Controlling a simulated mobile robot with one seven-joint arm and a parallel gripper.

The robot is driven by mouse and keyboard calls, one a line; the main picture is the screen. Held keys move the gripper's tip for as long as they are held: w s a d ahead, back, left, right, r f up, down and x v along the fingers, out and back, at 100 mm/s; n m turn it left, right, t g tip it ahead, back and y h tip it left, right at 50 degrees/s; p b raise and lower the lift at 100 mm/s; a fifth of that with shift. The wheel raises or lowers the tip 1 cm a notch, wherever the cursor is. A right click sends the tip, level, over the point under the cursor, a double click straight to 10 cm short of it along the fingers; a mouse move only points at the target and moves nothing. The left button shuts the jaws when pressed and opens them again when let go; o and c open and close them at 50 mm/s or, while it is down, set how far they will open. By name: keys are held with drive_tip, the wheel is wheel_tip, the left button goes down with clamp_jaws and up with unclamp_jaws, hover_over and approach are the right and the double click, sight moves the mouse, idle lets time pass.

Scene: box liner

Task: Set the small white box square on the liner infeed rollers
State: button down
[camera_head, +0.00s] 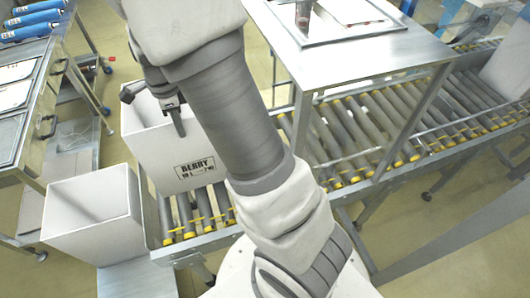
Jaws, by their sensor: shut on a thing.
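A white open-topped box (156,152) printed "BERRY" is at the left end of the liner infeed rollers (203,208). My gripper (177,118) is at its upper right wall, shut on that wall; the arm hides part of the box's right side. The box looks roughly upright over the rollers. I cannot tell whether its base touches them or is exactly square to them. Several rollers with yellow ends show in front of it and to its right.
A second white open box (95,244) stands close at the lower left. A steel table (345,62) stands over the conveyor. Another pale box (507,72) is at the far right end. A steel bench (30,130) with blue rolls is at left. Bare rollers (345,140) run right.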

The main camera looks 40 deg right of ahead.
sight(189, 151)
wheel_tip(189, 151, down, 10)
idle(0.7)
drive_tip(key=shift+f, duration=0.1)
drive_tip(key=shift+f, duration=0.15)
drive_tip(key=c, duration=1)
unclamp_jaws()
